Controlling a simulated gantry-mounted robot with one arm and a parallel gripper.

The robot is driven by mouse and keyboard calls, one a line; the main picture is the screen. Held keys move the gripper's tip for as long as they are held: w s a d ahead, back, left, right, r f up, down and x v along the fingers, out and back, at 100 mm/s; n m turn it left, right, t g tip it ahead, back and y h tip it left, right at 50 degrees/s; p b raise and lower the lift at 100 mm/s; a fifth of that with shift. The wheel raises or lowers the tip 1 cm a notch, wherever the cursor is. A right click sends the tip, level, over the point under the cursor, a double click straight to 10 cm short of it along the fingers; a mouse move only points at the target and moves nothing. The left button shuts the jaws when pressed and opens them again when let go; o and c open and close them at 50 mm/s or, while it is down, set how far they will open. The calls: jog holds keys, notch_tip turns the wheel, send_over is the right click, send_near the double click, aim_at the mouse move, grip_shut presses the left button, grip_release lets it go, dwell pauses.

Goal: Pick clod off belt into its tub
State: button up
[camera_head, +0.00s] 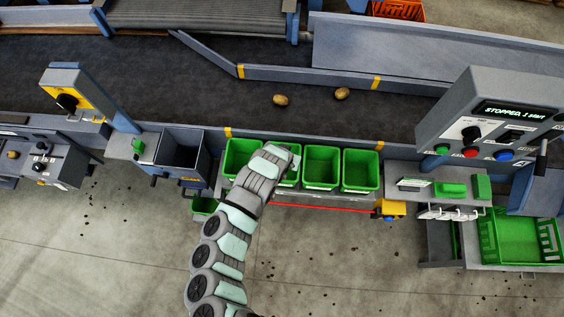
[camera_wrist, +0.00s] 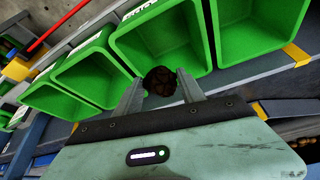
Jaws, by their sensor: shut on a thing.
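The clod (camera_wrist: 160,80) is a dark brown, rough lump between the two fingertips in the wrist view. My gripper (camera_wrist: 161,88) is shut on it. The clod shows against the inside of a green tub (camera_wrist: 118,44), with my fingers pointing toward that tub. A white label is on this tub's far rim, too small to read. In the head view, my gripper (camera_head: 290,153) is over the second green tub (camera_head: 294,181) from the left in a row of several. My wrist covers much of that tub, and the clod is hidden there.
The dark belt (camera_head: 200,95) runs behind the tubs with two potatoes (camera_head: 281,100) (camera_head: 342,94) on it. Neighbouring green tubs (camera_head: 322,148) stand close on both sides. A red line (camera_head: 325,207) runs in front of the tubs.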

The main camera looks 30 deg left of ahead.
notch_tip(320, 180, down, 4)
jog(key=shift+f+b, duration=0.1)
jog(key=shift+b, duration=1.15)
jog(key=o, duration=1.4)
jog(key=shift+o, duration=0.2)
jog(key=v, duration=1.1)
jog(key=shift+b, duration=0.35)
jog(key=shift+w+a, duration=0.1)
